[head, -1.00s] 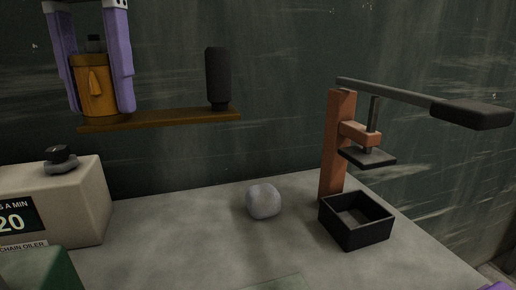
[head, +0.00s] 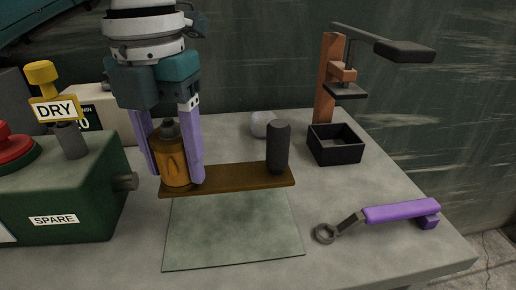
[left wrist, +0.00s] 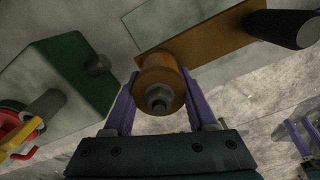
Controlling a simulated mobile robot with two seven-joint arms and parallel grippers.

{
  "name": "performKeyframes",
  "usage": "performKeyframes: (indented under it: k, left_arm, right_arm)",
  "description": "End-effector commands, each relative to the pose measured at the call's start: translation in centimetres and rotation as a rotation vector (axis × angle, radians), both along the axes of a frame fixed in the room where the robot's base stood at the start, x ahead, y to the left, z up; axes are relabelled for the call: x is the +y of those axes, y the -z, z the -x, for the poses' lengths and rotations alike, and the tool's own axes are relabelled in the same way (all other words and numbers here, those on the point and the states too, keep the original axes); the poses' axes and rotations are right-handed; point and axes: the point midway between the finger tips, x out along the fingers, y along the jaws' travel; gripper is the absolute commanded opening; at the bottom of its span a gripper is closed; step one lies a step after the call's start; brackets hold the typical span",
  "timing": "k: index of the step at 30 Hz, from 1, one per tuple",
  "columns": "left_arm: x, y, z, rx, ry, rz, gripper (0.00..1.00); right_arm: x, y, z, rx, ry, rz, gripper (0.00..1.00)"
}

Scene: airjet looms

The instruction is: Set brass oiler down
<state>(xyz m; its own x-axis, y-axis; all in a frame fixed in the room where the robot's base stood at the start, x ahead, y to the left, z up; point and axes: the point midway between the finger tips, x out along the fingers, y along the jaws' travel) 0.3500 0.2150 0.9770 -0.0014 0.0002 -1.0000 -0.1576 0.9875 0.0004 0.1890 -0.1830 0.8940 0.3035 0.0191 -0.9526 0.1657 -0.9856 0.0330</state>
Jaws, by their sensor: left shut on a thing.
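The brass oiler (head: 174,168) is a ribbed brass cup with a dark cap at the left end of a flat brown bar (head: 228,179). A dark upright cylinder (head: 278,148) stands at the bar's right end. My left gripper (head: 176,180) points down and is shut on the cup, one purple finger on each side. The left wrist view shows the cup (left wrist: 159,84) between the fingers (left wrist: 160,104). The bar lies over the back edge of a pale green sheet (head: 236,235); whether it touches the table is unclear.
A green box (head: 70,190) marked SPARE stands left, close to my gripper. A grey ball (head: 262,124), black open box (head: 335,150) and orange press (head: 328,80) stand behind. A purple-handled wrench (head: 400,211) lies right. Purple parts (left wrist: 302,135), possibly my right gripper, show at the wrist view's edge.

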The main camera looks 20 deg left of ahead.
Motion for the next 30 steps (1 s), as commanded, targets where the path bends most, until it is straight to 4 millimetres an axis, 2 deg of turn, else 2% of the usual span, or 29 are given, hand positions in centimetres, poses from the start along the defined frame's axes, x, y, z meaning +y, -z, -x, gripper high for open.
performKeyframes:
  k: [1,7,14,26,27,30]
  left_arm:
    - [0.0,0.9,0.1,0.003,0.001,0.001,0.0]
    - [0.0,2.7,0.0,0.0,0.001,0.001,0.0]
    - [0.0,6.2,0.0,0.001,0.001,0.001,0.0]
    - [0.0,6.8,-0.1,-0.003,0.002,0.001,0.0]
    - [0.0,6.9,0.0,-0.002,0.002,0.0,0.59]
    - [0.0,6.8,0.0,-0.001,0.002,0.0,0.7]
  right_arm:
    - [0.0,0.1,0.0,-0.001,0.001,-0.001,0.5]
    - [0.1,0.2,0.0,-0.002,0.001,-0.003,0.5]
    - [0.1,0.6,-0.1,-0.002,0.002,-0.002,0.5]
    - [0.0,0.9,-0.1,-0.003,0.002,-0.002,0.5]
    - [0.0,0.9,-0.1,-0.003,0.002,-0.001,0.5]
    - [0.0,0.8,-0.1,-0.003,0.002,-0.001,0.5]
